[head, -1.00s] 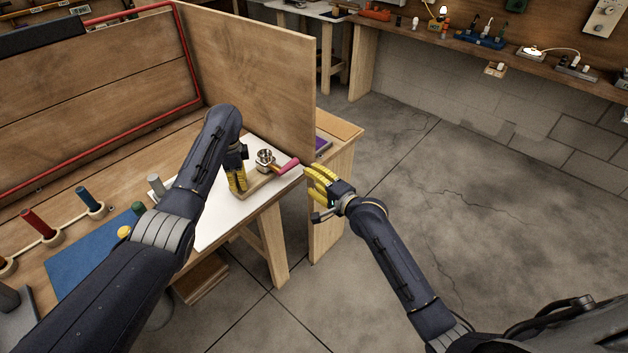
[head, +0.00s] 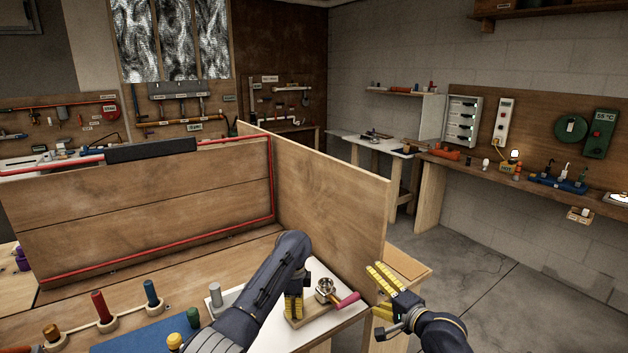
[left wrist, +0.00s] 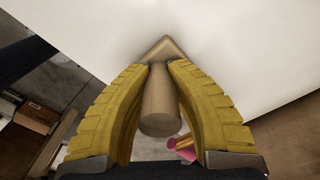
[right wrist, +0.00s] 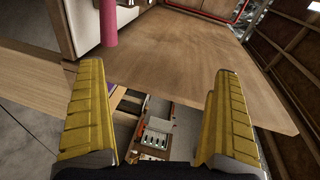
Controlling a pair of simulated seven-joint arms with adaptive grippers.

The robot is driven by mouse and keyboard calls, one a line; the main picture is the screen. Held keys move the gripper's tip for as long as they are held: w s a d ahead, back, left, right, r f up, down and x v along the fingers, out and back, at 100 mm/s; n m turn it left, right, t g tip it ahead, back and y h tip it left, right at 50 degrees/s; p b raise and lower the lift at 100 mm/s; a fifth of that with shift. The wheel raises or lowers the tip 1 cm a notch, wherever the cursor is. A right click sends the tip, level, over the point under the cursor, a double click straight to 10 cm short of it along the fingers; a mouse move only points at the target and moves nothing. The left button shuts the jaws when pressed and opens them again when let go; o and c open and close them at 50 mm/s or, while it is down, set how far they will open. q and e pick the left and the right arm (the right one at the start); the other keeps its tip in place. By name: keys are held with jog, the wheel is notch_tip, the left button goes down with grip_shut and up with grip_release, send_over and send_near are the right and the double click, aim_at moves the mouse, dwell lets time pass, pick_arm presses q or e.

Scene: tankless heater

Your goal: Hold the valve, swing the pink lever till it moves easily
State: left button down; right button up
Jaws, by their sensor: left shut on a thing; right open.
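The metal valve (head: 325,288) sits on a wooden base (head: 312,317) at the end of the bench. Its pink lever (head: 347,300) points right and slightly toward me. It also shows in the right wrist view (right wrist: 110,22) and partly in the left wrist view (left wrist: 186,150). My left gripper (head: 293,308) is shut on a wooden post (left wrist: 160,108) of the base, beside the valve. My right gripper (head: 374,290) is open and empty, just right of the lever's end. In its wrist view the lever is beyond the left finger, outside the jaws.
An upright wooden panel (head: 335,200) stands behind the valve. A white sheet (head: 334,326) lies under the base. Coloured pegs (head: 100,307) and a blue mat (head: 135,338) are on the bench at left. Open floor (head: 470,270) lies to the right.

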jog(key=r+g, duration=0.1)
jog(key=g+h, duration=0.1)
jog(key=g, duration=0.3)
send_near(354, 300)
jog(key=shift+x, duration=5.3)
grip_shut()
